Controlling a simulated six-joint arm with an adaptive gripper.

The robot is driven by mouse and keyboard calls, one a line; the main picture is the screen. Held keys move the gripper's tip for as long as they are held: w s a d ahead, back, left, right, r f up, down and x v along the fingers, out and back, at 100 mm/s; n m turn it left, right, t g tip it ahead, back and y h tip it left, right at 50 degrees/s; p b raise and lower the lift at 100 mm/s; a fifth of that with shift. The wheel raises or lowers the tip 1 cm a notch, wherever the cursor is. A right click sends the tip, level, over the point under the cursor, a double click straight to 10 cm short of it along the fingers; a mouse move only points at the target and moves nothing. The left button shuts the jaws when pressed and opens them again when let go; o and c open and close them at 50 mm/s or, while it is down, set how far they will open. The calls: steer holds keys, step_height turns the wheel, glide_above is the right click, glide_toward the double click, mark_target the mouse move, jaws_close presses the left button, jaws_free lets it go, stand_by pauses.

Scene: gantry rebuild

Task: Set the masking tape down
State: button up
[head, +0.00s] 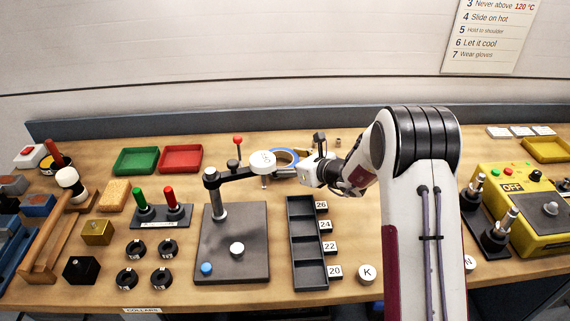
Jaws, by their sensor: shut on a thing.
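The masking tape appears to be the blue-rimmed ring (290,152) near the back middle of the bench, in the head view. My gripper (296,169) reaches in from the right, shut at the ring's near right edge. The fingers are small and partly hidden, so the exact grip on the ring is hard to see. I cannot tell whether the ring touches the bench or hangs just above it. A white round head (262,161) on a dark jointed arm stands close to its left and overlaps it in the picture.
The jointed arm rises from a dark plate (234,262). A compartment tray (310,275) with numbered tags lies in front of my gripper. Green (137,160) and red (180,158) trays lie at the back left. A yellow control box (530,215) stands at the right.

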steer(key=shift+f, duration=0.55)
steer(key=shift+f, duration=0.1)
steer(key=o, duration=1.1)
steer(key=shift+v, duration=0.75)
steer(key=v, duration=1)
steer(key=shift+s+d+r, duration=0.1)
steer(key=shift+s+r, duration=0.05)
steer(key=shift+r, duration=0.15)
